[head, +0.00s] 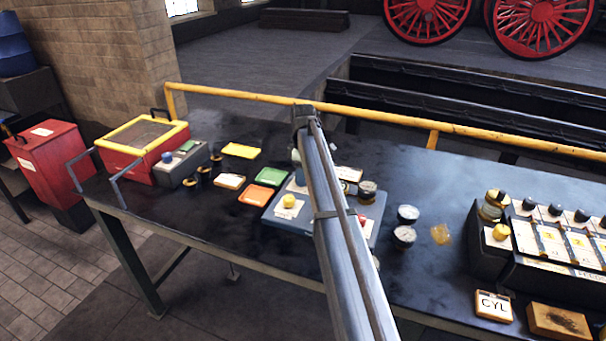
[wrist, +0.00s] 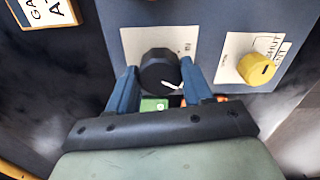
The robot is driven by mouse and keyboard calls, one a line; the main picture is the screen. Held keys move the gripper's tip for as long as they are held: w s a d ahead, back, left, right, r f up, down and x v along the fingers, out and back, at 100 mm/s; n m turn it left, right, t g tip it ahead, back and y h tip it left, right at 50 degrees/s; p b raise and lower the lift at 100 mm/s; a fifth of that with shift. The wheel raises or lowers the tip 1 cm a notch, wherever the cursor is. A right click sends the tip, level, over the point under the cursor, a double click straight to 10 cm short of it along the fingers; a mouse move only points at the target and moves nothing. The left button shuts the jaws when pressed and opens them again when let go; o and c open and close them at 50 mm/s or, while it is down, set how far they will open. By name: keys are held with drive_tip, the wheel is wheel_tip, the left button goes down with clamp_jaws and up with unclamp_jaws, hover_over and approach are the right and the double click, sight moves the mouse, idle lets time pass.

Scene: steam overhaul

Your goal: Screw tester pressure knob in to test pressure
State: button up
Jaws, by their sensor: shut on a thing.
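The tester is a blue-grey box on the bench; its edge shows in the head view (head: 272,219). In the wrist view, its black pressure knob (wrist: 159,72) sits in front of a white label marked "IN". The knob has a pale pointer mark. My gripper (wrist: 160,76) has one blue finger on each side of the knob and is shut on it. A yellow knob (wrist: 257,68) with a "SHUT" label is to the right; it also shows in the head view (head: 289,201). In the head view my arm hides the pressure knob and my fingertips.
Gauges (head: 405,235) stand right of the tester. Green (head: 270,176) and orange (head: 256,194) trays lie to its left. A black rack (head: 488,262) with labelled cards is at the right. A yellow rail (head: 390,117) runs along the bench's back.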

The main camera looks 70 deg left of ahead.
drive_tip(key=shift+m, duration=0.3)
drive_tip(key=m, duration=0.5)
drive_tip(key=shift+m, duration=0.3)
drive_tip(key=m, duration=1)
drive_tip(key=shift+m, duration=0.4)
drive_tip(key=m, duration=0.5)
drive_tip(key=shift+m, duration=0.3)
drive_tip(key=o, duration=1)
drive_tip(key=shift+s, duration=0.1)
drive_tip(key=shift+o, duration=0.2)
